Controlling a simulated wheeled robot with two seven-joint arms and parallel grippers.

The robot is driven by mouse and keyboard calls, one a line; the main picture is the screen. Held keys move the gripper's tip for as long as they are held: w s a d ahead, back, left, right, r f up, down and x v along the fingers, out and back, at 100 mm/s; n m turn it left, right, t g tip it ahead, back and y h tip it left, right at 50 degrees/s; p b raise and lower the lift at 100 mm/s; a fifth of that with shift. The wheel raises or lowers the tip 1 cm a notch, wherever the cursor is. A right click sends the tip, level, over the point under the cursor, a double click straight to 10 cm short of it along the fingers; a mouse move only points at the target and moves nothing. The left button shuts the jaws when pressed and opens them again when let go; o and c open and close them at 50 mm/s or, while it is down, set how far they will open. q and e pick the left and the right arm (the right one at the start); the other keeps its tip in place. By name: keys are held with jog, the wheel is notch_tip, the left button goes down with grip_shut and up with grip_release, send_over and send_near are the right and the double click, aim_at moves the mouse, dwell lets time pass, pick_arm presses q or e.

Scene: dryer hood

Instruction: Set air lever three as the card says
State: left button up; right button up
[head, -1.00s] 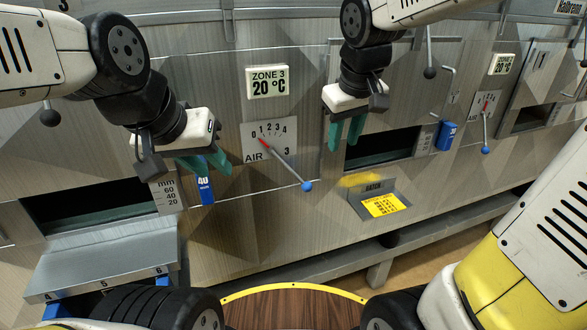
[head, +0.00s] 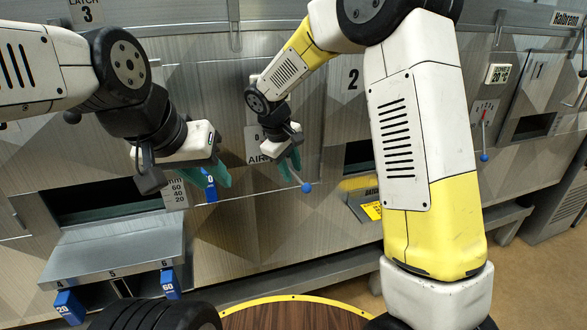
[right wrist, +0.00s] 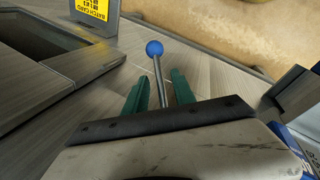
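Air lever three is a thin rod with a blue ball (head: 306,187) on its end, pointing down and right from its dial plate (head: 251,144). My right gripper (head: 291,168) is at the rod, and its arm hides most of the dial. In the right wrist view, the lever (right wrist: 158,78) passes between the green fingers of that gripper (right wrist: 160,93). These fingers are open, with a gap on each side of the rod. The yellow batch card (head: 373,210) is partly hidden by my right arm; its corner shows in the right wrist view (right wrist: 93,8).
A metal shelf (head: 115,250) with blue tags is at the lower left. Another blue-ended lever (head: 484,157) stands at the right.

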jog(key=shift+x, duration=1.4)
grip_shut()
dwell(0.4)
